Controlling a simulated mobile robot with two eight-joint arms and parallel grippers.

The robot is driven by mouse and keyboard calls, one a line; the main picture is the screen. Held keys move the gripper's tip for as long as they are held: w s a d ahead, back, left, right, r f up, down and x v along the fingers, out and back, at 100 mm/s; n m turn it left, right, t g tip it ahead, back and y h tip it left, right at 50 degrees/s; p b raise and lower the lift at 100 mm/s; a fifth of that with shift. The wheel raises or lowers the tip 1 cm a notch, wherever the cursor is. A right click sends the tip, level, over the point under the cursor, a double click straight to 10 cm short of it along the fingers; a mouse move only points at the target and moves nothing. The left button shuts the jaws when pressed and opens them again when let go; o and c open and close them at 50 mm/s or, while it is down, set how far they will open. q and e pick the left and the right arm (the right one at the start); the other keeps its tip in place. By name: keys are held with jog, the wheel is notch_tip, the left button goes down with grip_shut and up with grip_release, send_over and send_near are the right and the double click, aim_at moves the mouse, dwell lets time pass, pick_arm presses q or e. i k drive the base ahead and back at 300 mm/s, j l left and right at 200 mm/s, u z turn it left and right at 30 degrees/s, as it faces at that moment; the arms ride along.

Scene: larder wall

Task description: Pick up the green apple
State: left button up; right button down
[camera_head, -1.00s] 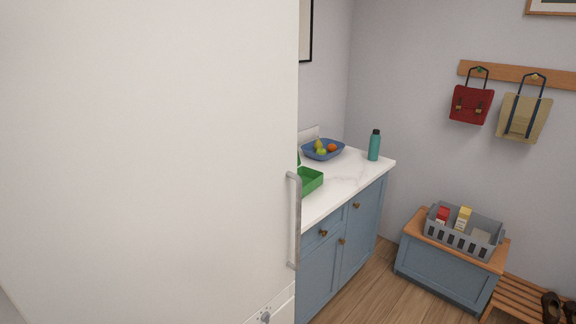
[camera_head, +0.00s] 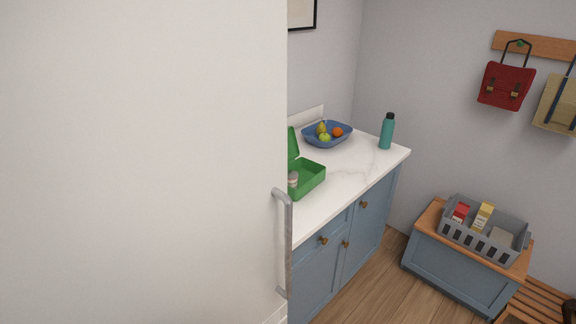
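A green apple (camera_head: 325,137) lies in a blue bowl (camera_head: 344,141) on the white counter. A yellow-green pear (camera_head: 321,128) and an orange fruit (camera_head: 338,132) lie in the bowl beside it. Neither of my grippers shows in the head view.
A large white door or panel (camera_head: 140,160) with a grey handle (camera_head: 287,240) fills the left half. An open green box (camera_head: 309,181) and a teal bottle (camera_head: 387,133) stand on the counter (camera_head: 352,172). A grey basket (camera_head: 483,236) sits on a low bench at right. Wooden floor lies between.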

aim_at(323, 137)
jog(key=k+u, duration=0.2)
jog(key=k, duration=0.4)
jog(key=k+j+u, duration=0.15)
jog(key=k, duration=0.5)
jog(key=j+u, duration=0.1)
jog(key=u, duration=1.65)
jog(key=l+u, duration=0.2)
jog(key=l, duration=0.25)
jog(key=k+l+u, duration=0.1)
jog(key=l+u, duration=0.15)
jog(key=l, duration=0.2)
jog(key=k+l, duration=0.1)
jog(key=l, duration=0.55)
jog(key=k+l, duration=0.1)
jog(key=l, duration=0.55)
jog(key=k+l, duration=0.1)
jog(key=l, duration=0.55)
jog(key=k+l, duration=0.1)
jog(key=l, duration=0.55)
jog(key=k+l, duration=0.1)
jog(key=l, duration=0.55)
